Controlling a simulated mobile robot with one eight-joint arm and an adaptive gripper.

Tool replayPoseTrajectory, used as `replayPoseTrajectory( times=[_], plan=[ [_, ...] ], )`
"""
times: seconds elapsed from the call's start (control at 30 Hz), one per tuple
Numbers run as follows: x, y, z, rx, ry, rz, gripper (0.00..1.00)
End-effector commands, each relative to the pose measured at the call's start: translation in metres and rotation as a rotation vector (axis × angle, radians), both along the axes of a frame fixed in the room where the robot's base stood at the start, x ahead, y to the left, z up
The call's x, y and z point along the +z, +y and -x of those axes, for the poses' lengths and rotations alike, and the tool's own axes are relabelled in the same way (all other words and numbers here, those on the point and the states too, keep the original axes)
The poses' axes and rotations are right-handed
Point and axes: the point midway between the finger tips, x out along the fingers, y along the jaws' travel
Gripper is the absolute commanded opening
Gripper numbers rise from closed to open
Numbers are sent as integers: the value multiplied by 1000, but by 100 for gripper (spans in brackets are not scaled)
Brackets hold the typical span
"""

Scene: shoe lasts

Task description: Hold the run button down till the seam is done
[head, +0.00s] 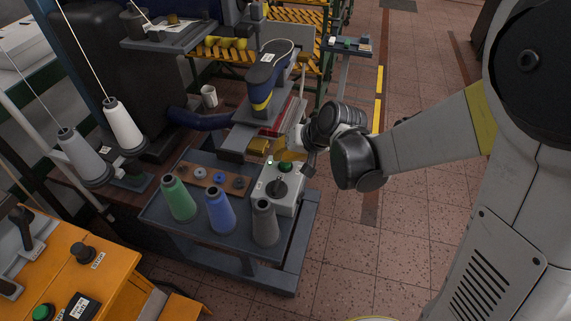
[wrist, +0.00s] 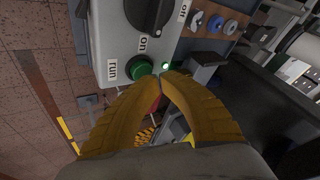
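A light grey control box (head: 286,205) stands on the blue-grey cart, with a green run button (head: 286,167) and a dark rotary knob (head: 277,187). In the wrist view the run button (wrist: 138,68) sits beside its "run" label, next to a lit green lamp (wrist: 165,66). The rotary switch (wrist: 150,12) is marked on and off. My gripper (head: 287,156) is over the box's far end. In the wrist view its yellow fingers (wrist: 159,80) meet at the tips, empty, just beside the button. Contact with the button cannot be told.
A grey-blue machine (head: 270,75) stands behind. An orange console (head: 45,262) is at lower left. The floor at right is clear.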

Motion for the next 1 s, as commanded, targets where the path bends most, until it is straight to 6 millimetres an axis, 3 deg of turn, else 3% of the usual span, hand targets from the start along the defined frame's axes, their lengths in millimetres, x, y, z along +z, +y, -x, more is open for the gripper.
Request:
replayPoseTrajectory(
  times=[1.0],
  plan=[
    [-9, 0, 0, 0, 0, 0, 0]
  ],
)
